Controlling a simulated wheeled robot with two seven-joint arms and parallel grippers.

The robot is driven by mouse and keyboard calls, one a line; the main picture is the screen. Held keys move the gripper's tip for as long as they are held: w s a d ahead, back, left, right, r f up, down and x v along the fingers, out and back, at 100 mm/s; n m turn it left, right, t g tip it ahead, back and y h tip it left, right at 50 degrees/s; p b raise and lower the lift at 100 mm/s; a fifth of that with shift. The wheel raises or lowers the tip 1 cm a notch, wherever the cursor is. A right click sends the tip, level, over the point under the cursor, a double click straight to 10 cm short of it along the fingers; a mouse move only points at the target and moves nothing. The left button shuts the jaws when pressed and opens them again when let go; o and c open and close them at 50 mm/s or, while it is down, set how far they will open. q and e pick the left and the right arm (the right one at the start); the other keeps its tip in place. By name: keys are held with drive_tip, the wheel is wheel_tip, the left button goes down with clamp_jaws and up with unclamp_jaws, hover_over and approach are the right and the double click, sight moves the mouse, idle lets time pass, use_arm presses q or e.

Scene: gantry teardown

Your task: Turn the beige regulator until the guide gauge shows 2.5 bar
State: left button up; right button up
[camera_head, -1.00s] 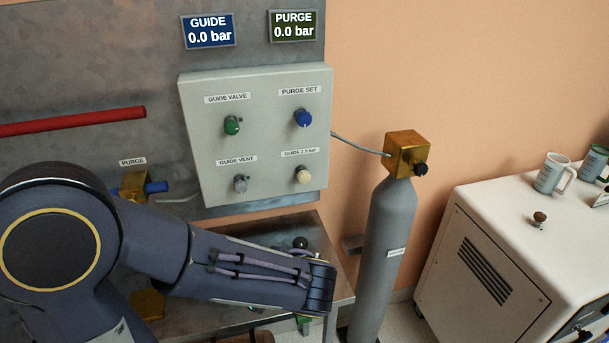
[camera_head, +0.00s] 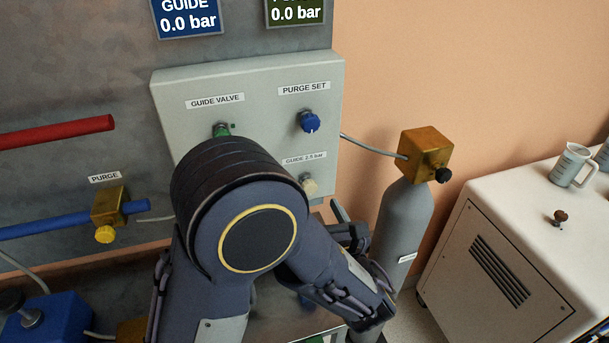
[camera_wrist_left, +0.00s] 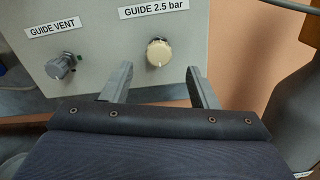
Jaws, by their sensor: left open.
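The beige regulator (camera_head: 309,185) is a round knob at the lower right of the grey panel, under the label "GUIDE 2.5 bar". It also shows in the left wrist view (camera_wrist_left: 159,52). The guide gauge (camera_head: 187,18) is a blue display reading 0.0 bar, partly cut off at the top. My left gripper (camera_wrist_left: 160,76) is open and empty. Its two fingers point toward the panel, with the beige knob between and beyond their tips, apparently untouched. In the head view my left arm covers the lower left of the panel. My right gripper is not in view.
The panel also bears a green guide valve (camera_head: 221,130), a blue purge set knob (camera_head: 309,121) and a grey guide vent knob (camera_wrist_left: 61,66), left of the beige one. A grey gas cylinder (camera_head: 401,220) with a brass block (camera_head: 426,152) stands right of the panel.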

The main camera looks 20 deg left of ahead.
sight(311, 190)
use_arm(q)
drive_tip(key=p+x, duration=0.1)
drive_tip(key=x, duration=0.6)
drive_tip(key=shift+w+a, duration=0.1)
drive_tip(key=shift+a, duration=0.05)
drive_tip(key=c, duration=1)
